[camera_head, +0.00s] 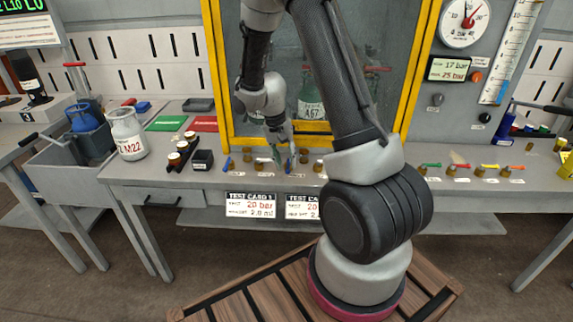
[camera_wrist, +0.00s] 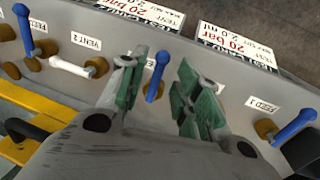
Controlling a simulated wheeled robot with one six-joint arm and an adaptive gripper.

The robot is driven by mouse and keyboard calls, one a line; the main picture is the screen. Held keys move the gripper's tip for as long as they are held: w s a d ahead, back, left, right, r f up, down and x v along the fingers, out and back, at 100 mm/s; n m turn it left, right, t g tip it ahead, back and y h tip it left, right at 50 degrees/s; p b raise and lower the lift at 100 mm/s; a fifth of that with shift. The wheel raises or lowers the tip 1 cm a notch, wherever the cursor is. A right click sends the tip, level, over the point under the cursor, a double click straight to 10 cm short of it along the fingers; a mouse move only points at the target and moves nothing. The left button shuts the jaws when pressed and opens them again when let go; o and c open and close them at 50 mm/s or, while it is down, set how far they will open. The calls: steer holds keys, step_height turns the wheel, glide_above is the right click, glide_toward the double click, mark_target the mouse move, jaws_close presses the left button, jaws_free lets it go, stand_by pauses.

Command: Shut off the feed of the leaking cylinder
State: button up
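My gripper (camera_wrist: 165,92) is open, its two green-padded fingers on either side of a blue valve lever (camera_wrist: 155,77); contact is not clear. This lever's label is mostly hidden by a finger. A white lever (camera_wrist: 72,68) beside the "VENT 2" label is to the left in the wrist view. A blue lever (camera_wrist: 293,127) by the "FEED 1" label is to the right, and another blue lever (camera_wrist: 25,30) is at far left. In the head view my gripper (camera_head: 284,146) is low at the bench front. A green cylinder (camera_head: 311,108) marked A467 stands behind the yellow-framed glass; the arm hides part of the enclosure.
A pressure gauge (camera_head: 465,18) and a display (camera_head: 450,69) reading 17 bar and 25 bar are at upper right. Colored levers (camera_head: 460,166) line the bench's right. Test card 1 (camera_head: 251,205) hangs in front.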

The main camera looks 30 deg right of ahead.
steer(key=shift+d+f, duration=0.15)
steer(key=shift+f, duration=0.8)
jaws_close()
